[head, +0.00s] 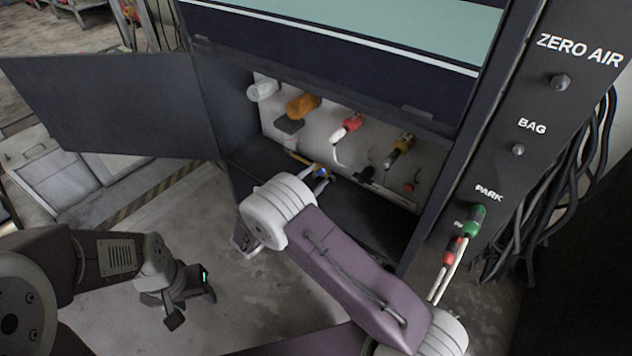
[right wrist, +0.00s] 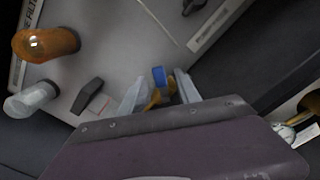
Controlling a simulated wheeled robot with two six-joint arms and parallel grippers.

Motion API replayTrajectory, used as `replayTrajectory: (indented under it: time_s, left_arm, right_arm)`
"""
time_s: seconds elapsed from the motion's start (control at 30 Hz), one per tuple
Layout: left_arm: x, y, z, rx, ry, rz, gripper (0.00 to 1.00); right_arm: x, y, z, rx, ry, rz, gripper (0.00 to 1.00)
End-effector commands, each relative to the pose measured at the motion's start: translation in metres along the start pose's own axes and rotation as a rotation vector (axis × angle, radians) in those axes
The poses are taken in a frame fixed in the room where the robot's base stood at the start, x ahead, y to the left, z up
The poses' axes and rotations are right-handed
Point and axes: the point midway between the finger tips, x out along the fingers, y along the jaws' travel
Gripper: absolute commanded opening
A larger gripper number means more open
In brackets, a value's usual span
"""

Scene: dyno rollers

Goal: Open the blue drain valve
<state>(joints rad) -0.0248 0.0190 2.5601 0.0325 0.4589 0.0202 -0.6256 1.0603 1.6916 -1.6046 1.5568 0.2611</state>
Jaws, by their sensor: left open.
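The blue drain valve handle (head: 321,172) is low in the open cabinet, beside a yellow part, and my right arm partly covers that area. In the right wrist view the blue handle (right wrist: 159,76) sits above a yellow fitting (right wrist: 155,99). My right gripper (right wrist: 160,84) has its two pale fingers apart, one on each side of the handle. I cannot tell whether either finger touches it. My left gripper (head: 192,305) is open and empty, low over the floor at left, away from the cabinet.
The panel carries a white knob (head: 263,90), an orange knob (head: 302,105), a black lever (head: 289,125), a red-ended fitting (head: 347,126) and a yellow-black fitting (head: 399,149). The cabinet door (head: 100,105) stands open at left. Hoses (head: 540,200) hang at right.

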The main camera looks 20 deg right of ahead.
Motion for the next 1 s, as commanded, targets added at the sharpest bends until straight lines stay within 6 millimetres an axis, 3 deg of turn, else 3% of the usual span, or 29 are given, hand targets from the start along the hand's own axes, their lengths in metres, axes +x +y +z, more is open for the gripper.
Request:
replayTrajectory:
  time_s: [0.13, 0.37, 0.5, 1.0]
  left_arm:
    - [0.0063, -0.0001, 0.0006, 0.0, 0.0, 0.0, 0.52]
    - [0.0052, -0.0001, 0.0005, 0.0, 0.0, 0.0, 0.52]
    - [0.0052, -0.0001, 0.0005, 0.0, 0.0, 0.0, 0.52]
    - [0.007, -0.0001, 0.0007, 0.0, 0.0, 0.0, 0.52]
  right_arm:
    - [0.0108, -0.0002, -0.0001, 0.001, -0.001, 0.0, 0.39]
    - [0.0116, 0.0007, 0.0008, 0.0, 0.0, 0.001, 0.39]
    - [0.0114, 0.0007, 0.0007, 0.0, 0.0, 0.001, 0.0]
    - [0.0111, -0.0051, -0.0002, 0.107, 0.0, 0.0, 0.0]
